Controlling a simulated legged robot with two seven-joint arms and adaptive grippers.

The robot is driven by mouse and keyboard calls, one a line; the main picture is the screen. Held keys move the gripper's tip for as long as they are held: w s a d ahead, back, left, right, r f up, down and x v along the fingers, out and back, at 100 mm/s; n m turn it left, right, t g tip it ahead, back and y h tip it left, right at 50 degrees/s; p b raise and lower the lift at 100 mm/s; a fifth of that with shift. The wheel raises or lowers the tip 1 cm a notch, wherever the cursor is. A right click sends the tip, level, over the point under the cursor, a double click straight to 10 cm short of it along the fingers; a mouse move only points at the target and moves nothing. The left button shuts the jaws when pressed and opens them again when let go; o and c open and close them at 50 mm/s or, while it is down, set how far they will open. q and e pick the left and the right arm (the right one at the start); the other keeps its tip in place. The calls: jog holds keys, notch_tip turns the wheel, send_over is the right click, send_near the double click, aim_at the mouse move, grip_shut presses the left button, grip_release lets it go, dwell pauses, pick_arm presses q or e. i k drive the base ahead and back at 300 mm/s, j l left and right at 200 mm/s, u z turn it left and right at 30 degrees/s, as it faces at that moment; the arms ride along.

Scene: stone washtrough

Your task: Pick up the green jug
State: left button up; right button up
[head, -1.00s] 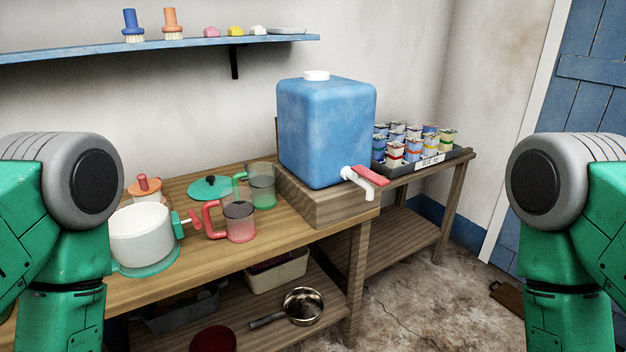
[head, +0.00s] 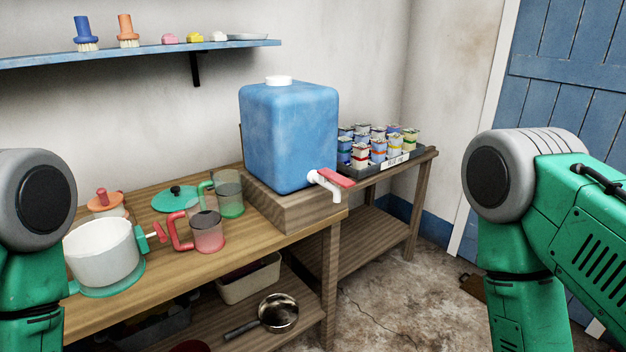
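The green jug (head: 229,196) is a see-through cup with a green handle on its left side. It stands upright on the wooden bench, just left of the blue water tank's wooden block. My two arms show at the left and right edges, but neither gripper is in the picture.
The blue tank (head: 289,135) with a tap stands on a block (head: 290,212) right of the jugs. A white pot (head: 103,250) and a green lid (head: 174,199) are on the bench to the left. A tray of tins (head: 391,164) is behind right. A pan (head: 277,313) lies on the lower shelf.

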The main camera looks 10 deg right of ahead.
aim_at(228, 186)
jog(key=i+l+u, duration=0.2)
jog(key=l, duration=0.25)
jog(key=i+l+u, duration=0.2)
jog(key=l, duration=0.3)
jog(key=i+l+u, duration=0.25)
jog(key=l, duration=0.25)
jog(key=l+u, duration=0.2)
jog(key=l, duration=0.3)
jog(key=l+u, duration=0.2)
jog(key=l, duration=0.35)
jog(key=i+j+z, duration=0.1)
jog(key=j, duration=0.1)
